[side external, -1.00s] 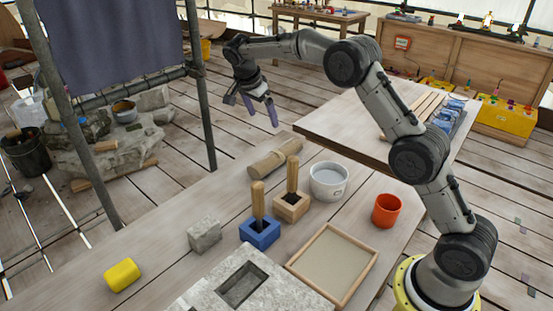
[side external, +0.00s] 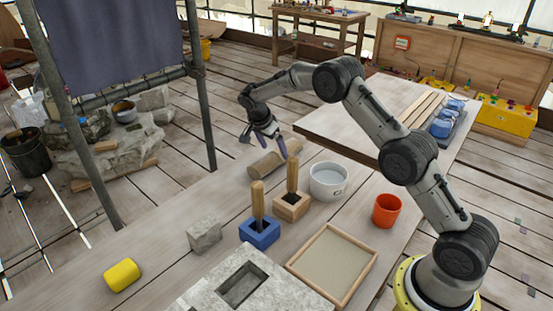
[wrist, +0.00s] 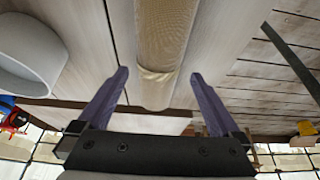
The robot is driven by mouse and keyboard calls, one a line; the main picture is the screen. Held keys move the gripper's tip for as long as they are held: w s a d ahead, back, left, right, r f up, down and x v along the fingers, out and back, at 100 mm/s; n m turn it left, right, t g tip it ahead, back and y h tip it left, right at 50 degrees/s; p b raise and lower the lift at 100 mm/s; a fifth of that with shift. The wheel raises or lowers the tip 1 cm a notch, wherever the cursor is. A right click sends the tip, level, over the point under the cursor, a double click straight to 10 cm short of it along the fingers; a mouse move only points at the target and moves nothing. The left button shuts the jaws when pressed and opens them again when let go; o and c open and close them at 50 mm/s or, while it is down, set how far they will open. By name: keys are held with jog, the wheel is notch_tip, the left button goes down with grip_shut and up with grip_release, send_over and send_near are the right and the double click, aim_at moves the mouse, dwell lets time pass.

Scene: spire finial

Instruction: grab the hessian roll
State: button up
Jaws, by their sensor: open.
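The hessian roll (side external: 270,164) is a tan cylinder lying on the plank worktop, behind the wooden-handled tools. My gripper (side external: 264,146) is above the roll with its fingers pointing down. In the wrist view, the roll (wrist: 164,40) runs from the top edge down between the two purple fingers. My gripper (wrist: 159,76) is open there, one finger on each side of the roll, with a visible gap to each. The fingers do not appear to touch the roll. In the side view they hide part of its upper edge.
A white pot (side external: 329,182) stands right of the roll. Tools in a wooden block (side external: 291,206) and a blue block (side external: 260,232) stand in front. An orange cup (side external: 387,210), a framed tray (side external: 333,262), a grey stone (side external: 204,235) and a yellow cylinder (side external: 122,275) are nearer. The worktop left of the roll is clear.

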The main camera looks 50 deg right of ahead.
aim_at(276, 152)
jog(key=shift+x, duration=1.75)
jog(key=shift+s, duration=0.1)
grip_shut()
